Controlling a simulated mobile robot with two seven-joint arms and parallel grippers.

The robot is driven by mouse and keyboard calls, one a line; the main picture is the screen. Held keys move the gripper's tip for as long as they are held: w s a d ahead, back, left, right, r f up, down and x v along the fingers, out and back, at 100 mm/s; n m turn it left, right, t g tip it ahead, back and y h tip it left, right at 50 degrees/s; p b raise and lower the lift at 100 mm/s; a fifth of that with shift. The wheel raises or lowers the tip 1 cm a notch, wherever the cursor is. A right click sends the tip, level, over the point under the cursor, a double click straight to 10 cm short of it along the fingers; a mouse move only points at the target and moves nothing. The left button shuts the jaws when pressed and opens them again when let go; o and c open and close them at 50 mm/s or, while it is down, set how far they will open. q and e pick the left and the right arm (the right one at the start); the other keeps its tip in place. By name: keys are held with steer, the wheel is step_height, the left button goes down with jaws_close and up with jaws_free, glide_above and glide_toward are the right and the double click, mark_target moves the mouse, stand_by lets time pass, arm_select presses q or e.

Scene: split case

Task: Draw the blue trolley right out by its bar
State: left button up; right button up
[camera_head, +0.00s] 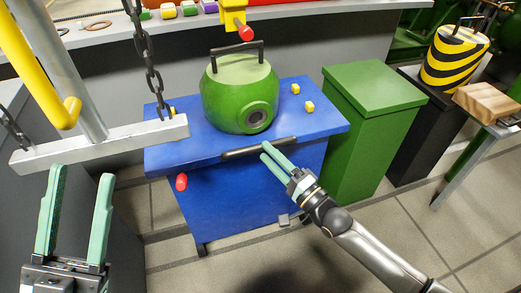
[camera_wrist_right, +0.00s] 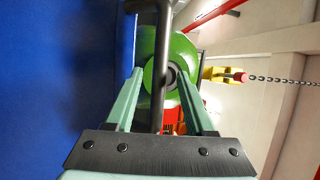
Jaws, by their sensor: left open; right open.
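The blue trolley (camera_head: 235,190) stands in the middle of the head view, with a dark bar (camera_head: 258,148) along its front top edge. A green rounded casing (camera_head: 238,95) with a black handle sits on its top. My right gripper (camera_head: 272,152) is at the bar, open; in the right wrist view the bar (camera_wrist_right: 162,70) runs between its two fingers (camera_wrist_right: 158,98), which are not closed on it. My left gripper (camera_head: 80,190) is open and empty at the lower left, well apart from the trolley.
A green cabinet (camera_head: 373,95) stands close to the trolley's right side. A grey beam (camera_head: 110,143) and a hanging chain (camera_head: 147,55) are at the left. Small yellow blocks (camera_head: 309,106) are on the trolley top. The tiled floor (camera_head: 370,225) in front is clear.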

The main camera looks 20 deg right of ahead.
mark_target(261, 150)
steer(key=shift+b+x, duration=0.35)
steer(key=shift+x, duration=1.45)
steer(key=shift+c, duration=0.2)
jaws_close()
